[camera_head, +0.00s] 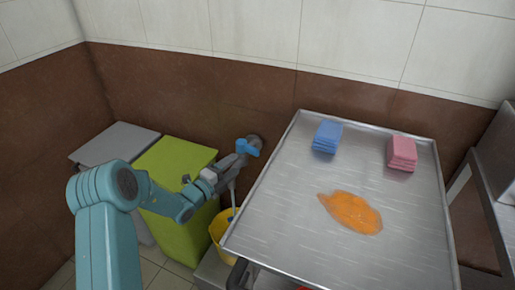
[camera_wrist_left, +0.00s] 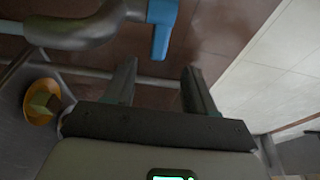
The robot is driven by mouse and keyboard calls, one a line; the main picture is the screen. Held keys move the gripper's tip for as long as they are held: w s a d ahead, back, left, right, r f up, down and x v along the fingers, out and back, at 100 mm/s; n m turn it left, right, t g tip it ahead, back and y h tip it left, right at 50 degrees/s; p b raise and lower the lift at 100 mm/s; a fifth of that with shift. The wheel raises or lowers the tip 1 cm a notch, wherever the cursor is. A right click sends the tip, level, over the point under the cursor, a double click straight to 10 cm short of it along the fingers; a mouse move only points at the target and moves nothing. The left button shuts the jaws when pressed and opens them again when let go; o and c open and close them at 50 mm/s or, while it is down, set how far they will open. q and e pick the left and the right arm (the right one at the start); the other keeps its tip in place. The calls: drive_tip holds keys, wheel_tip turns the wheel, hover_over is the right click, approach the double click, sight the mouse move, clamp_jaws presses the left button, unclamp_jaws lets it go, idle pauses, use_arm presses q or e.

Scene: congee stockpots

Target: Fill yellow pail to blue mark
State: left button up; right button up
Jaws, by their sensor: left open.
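The yellow pail (camera_head: 217,228) stands low between the green bin and the steel table, partly hidden by the table edge. It also shows at the left of the left wrist view (camera_wrist_left: 38,118), with something yellow-green inside. I cannot make out a blue mark or the water level. A grey wall tap has a blue handle (camera_head: 248,147), which also shows in the left wrist view (camera_wrist_left: 161,28). A thin pale-blue strip runs down toward the pail; I cannot tell if it is water. My left gripper (camera_head: 233,164) is open and empty beside the tap, its fingers (camera_wrist_left: 160,82) apart, short of the handle.
A steel table (camera_head: 285,215) fills the right, with blue sponges (camera_head: 326,137), pink sponges (camera_head: 402,153) and an orange spill (camera_head: 352,212) on it. A green bin (camera_head: 175,160) and a grey bin (camera_head: 115,142) stand at the left. The brown-tiled wall is close behind the tap.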

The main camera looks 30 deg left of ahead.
sight(250, 152)
use_arm(q)
drive_tip(key=b+x, duration=0.1)
drive_tip(key=x, duration=1.1)
drive_tip(key=shift+w+d, duration=0.1)
drive_tip(key=shift+w, duration=0.3)
drive_tip(key=shift+c, duration=0.3)
clamp_jaws()
